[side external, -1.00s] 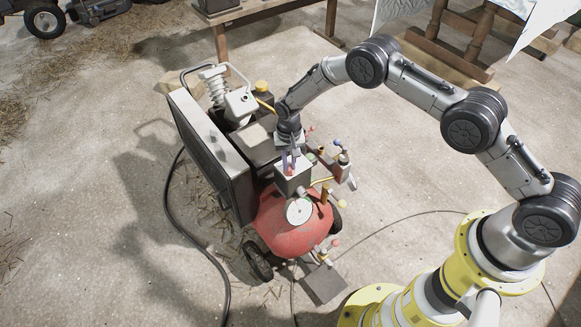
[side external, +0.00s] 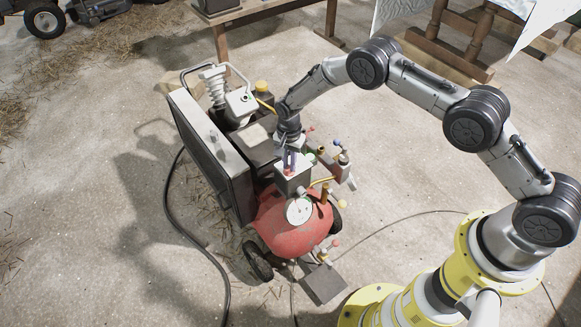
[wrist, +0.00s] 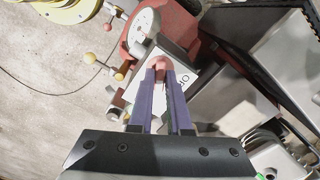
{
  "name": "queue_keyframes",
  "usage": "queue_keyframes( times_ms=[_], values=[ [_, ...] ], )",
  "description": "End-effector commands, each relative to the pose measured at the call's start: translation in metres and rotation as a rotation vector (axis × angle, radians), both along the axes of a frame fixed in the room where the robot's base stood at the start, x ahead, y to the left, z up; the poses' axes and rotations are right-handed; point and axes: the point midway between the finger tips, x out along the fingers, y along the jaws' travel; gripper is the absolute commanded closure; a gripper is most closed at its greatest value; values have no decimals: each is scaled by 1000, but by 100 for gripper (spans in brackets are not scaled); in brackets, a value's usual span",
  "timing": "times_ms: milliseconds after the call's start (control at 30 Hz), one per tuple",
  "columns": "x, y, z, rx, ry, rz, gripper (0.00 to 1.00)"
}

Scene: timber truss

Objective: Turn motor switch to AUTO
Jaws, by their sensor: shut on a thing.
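The motor switch is a red knob (wrist: 161,63) on a pale switch box (side external: 293,184) on top of the red compressor tank (side external: 292,228). My gripper (wrist: 161,72) points down at the box, and its two purple fingers are shut on the red knob, one on each side. In the side view my gripper (side external: 291,168) stands upright just above the box, and the knob is mostly hidden by the fingers. A white label plate (wrist: 181,82) with black letters lies beside the knob in the wrist view. The fingers cover part of it, so I cannot read which setting the knob points to.
A round white gauge (side external: 299,210) sits in front of the box. Brass fittings and small coloured valve knobs (side external: 343,180) crowd its right side. A dark radiator-like panel (side external: 208,150) and engine stand on the left.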

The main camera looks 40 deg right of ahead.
Motion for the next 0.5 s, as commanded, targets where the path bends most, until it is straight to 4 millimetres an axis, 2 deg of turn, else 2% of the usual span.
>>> queue_keyframes(
  times_ms=[233, 500],
  values=[
    [0, -1, 1, -1, 0, -40, 100],
    [0, -1, 1, -1, 0, -367, 100]
  ],
)
